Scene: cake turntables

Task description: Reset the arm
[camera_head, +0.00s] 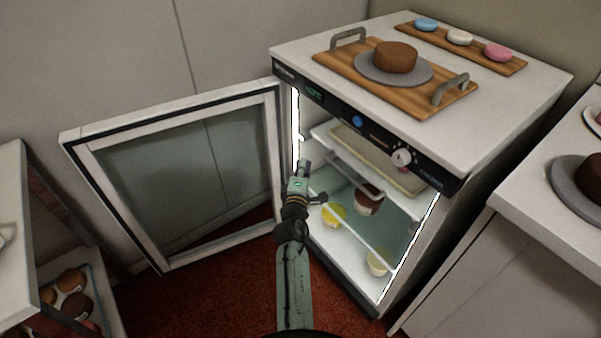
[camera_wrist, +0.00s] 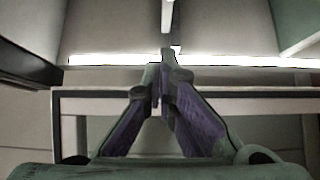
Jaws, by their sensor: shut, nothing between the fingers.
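My arm reaches forward from the bottom of the head view, and my gripper (camera_head: 303,167) is at the open front of the small fridge (camera_head: 377,298), by its left edge. In the wrist view my gripper (camera_wrist: 164,65) has its two fingers together at the tips, with nothing between them. A bright light strip and a pale frame edge show beyond the fingers there. The glass fridge door (camera_head: 185,170) stands open to the left of my gripper. I cannot tell whether my gripper touches the fridge or the door.
Inside the fridge are yellow cups (camera_head: 334,214), a brown item (camera_head: 367,201) and a tray (camera_head: 375,160). On top are a wooden tray (camera_head: 335,64) with a cake (camera_head: 396,57), and a board of macarons (camera_head: 460,37). Counters flank left and right. Red floor (camera_head: 190,300) lies clear below.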

